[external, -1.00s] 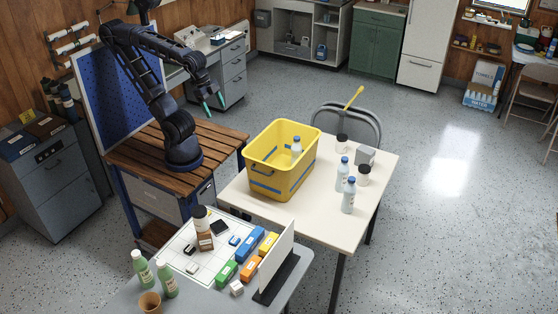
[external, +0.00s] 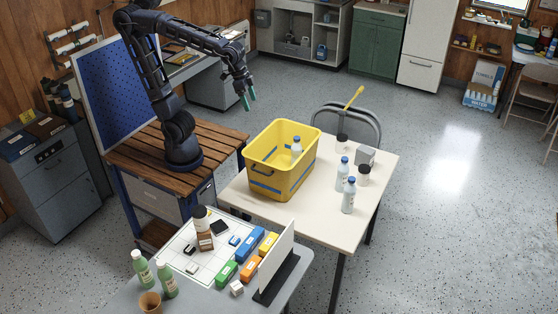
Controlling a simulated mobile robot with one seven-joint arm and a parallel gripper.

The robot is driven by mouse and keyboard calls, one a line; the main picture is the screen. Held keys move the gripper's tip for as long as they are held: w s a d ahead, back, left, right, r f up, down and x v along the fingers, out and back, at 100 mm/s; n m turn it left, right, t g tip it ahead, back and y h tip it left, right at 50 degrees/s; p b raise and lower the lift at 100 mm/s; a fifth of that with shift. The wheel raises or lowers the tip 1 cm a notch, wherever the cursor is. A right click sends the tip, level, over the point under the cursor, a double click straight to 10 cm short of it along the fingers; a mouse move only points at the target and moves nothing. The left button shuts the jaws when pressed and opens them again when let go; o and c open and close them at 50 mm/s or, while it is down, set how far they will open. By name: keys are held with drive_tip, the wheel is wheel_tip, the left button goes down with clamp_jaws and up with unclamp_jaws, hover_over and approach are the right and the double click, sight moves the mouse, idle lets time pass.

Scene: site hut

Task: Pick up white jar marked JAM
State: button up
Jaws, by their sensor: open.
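White jars with black lids stand in several places, and I cannot read which one is marked JAM. One jar (external: 342,145) stands at the back of the cream table, and another jar (external: 363,177) stands near its right edge beside the bottles. My gripper (external: 249,99) is open and empty, fingers pointing down, high up and to the left of the cream table's jars.
A yellow crate (external: 262,183) holding a bottle stands on the cream table (external: 315,212), left of the jars. Blue-capped bottles (external: 348,199) and a grey box (external: 365,155) crowd the right-hand jar. A white upright panel (external: 276,262) stands at the front.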

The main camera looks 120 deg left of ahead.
drive_tip(key=w+a+f+n+g, duration=0.1)
drive_tip(key=w+a+f+n, duration=0.15)
drive_tip(key=w+a, duration=0.95)
drive_tip(key=n+g, duration=0.3)
drive_tip(key=n, duration=0.7)
hover_over(342, 136)
drive_tip(key=d, duration=0.1)
drive_tip(key=f, duration=3.1)
drive_tip(key=shift+w+d, duration=0.1)
drive_tip(key=shift+w, duration=0.1)
drive_tip(key=shift+a+f, duration=0.2)
drive_tip(key=shift+f, duration=0.2)
wheel_tip(342, 136, down, 5)
drive_tip(key=shift+a+f, duration=0.15)
drive_tip(key=shift+f, duration=1.2)
drive_tip(key=shift+a+f, duration=0.15)
drive_tip(key=shift+f, duration=1.15)
drive_tip(key=c, duration=1.2)
